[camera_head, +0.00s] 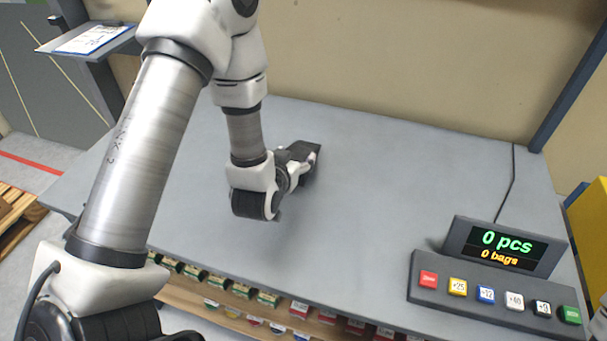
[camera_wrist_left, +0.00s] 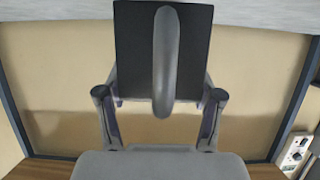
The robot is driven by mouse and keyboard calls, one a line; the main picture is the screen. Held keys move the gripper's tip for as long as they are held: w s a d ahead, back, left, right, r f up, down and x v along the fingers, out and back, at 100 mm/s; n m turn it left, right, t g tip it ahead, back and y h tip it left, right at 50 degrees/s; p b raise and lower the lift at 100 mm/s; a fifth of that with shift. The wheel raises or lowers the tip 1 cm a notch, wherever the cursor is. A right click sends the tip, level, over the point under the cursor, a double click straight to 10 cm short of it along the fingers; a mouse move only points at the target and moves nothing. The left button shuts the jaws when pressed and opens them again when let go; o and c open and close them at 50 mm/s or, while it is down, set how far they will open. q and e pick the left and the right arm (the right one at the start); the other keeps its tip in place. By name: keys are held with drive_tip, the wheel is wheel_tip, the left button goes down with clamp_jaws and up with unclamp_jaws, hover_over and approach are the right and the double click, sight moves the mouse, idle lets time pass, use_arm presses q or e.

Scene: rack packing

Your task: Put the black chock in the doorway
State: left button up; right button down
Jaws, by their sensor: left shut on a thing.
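The black chock (camera_wrist_left: 135,50) fills the upper middle of the left wrist view, a dark block with a curved grey handle (camera_wrist_left: 166,60). My left gripper (camera_wrist_left: 165,100) has one finger at each side of it and is shut on it. In the head view my left gripper (camera_head: 295,168) is over the grey table, and the dark chock (camera_head: 304,149) sticks out beyond its fingers. Whether the chock touches the tabletop is unclear. I cannot make out a doorway for certain. My right gripper is not in view.
The grey table (camera_head: 400,190) is mostly bare. A counter display (camera_head: 505,246) with a row of coloured buttons (camera_head: 490,294) stands at its right. Small boxes (camera_head: 240,290) line a shelf below the front edge. A grey panel (camera_head: 45,75) and a wooden pallet (camera_head: 15,212) are at far left.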

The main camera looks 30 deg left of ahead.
use_arm(q)
drive_tip(key=shift+w+d+r, duration=0.15)
drive_tip(key=shift+w+d, duration=0.6)
drive_tip(key=shift+w, duration=0.25)
wheel_tip(320, 180, down, 3)
drive_tip(key=shift+w+f+p, duration=0.1)
drive_tip(key=shift+p, duration=0.2)
drive_tip(key=shift+w+a+f, duration=0.1)
drive_tip(key=shift+a+f, duration=0.05)
drive_tip(key=shift+f, duration=0.2)
drive_tip(key=shift+f, duration=0.15)
drive_tip(key=o, duration=1.7)
